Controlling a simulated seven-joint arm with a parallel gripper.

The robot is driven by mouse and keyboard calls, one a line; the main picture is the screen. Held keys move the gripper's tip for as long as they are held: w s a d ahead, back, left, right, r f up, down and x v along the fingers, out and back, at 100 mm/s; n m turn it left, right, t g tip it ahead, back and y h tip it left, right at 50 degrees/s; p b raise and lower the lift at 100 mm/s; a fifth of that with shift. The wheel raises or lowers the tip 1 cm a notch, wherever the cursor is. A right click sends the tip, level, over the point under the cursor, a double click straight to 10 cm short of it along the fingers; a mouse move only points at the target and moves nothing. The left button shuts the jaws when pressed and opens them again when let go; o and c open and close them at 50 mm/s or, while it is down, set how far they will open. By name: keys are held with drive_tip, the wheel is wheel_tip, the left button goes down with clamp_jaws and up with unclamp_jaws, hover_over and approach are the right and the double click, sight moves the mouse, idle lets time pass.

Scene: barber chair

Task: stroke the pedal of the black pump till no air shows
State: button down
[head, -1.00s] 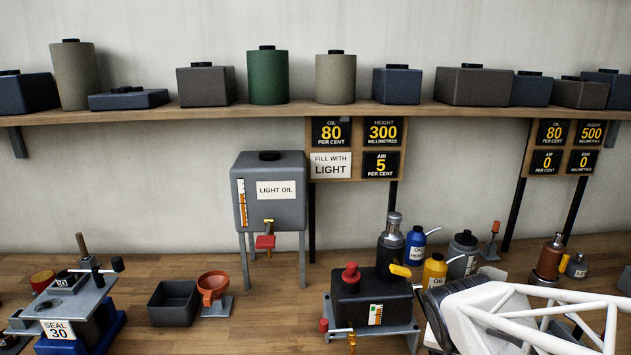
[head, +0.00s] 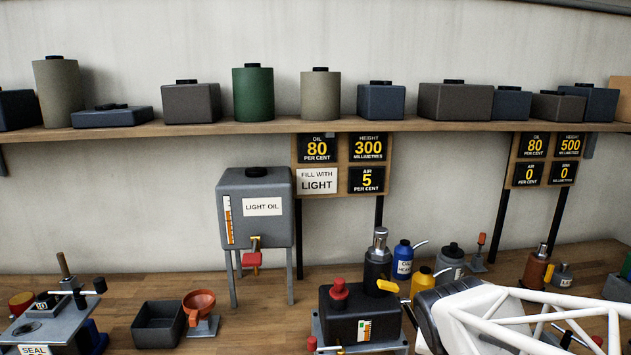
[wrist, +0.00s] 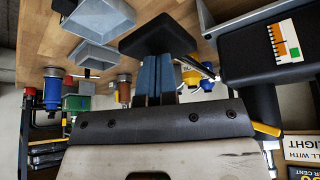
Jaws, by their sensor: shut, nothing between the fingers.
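The black pump (head: 345,327) stands on a grey base on the bench in the head view, with a red cap, a gauge strip, a dark cylinder and a yellow lever. Its black body also shows upside down at the right of the wrist view (wrist: 262,60). In the wrist view my gripper (wrist: 156,60) is shut, its blue fingers side by side and empty. A flat black pad (wrist: 158,35), which looks like the pedal, lies at the fingertips; I cannot tell whether they touch. My arm hides this spot in the head view. The sign above reads AIR 5 per cent (head: 366,180).
Blue (head: 402,257) and yellow (head: 421,284) oil bottles stand close behind the pump. A light oil tank (head: 256,228), an empty dark tray (head: 158,325) and an orange funnel (head: 199,302) stand to its left. A brown pump (head: 535,268) is at the right.

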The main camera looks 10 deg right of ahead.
drive_tip(key=shift+f, duration=2.9)
drive_tip(key=shift+r, duration=2.95)
drive_tip(key=shift+w+r, duration=0.15)
drive_tip(key=shift+r, duration=2.85)
drive_tip(key=s+a+r+n+g+y, duration=0.1)
drive_tip(key=s+a+n+y, duration=0.1)
drive_tip(key=s+a+n, duration=0.3)
drive_tip(key=s+a, duration=0.4)
drive_tip(key=shift+s+a+r+n+g+y, duration=0.2)
drive_tip(key=shift+s+a+n+g+y, duration=0.1)
drive_tip(key=shift+n+g+y, duration=0.1)
drive_tip(key=c, duration=1.8)
unclamp_jaws()
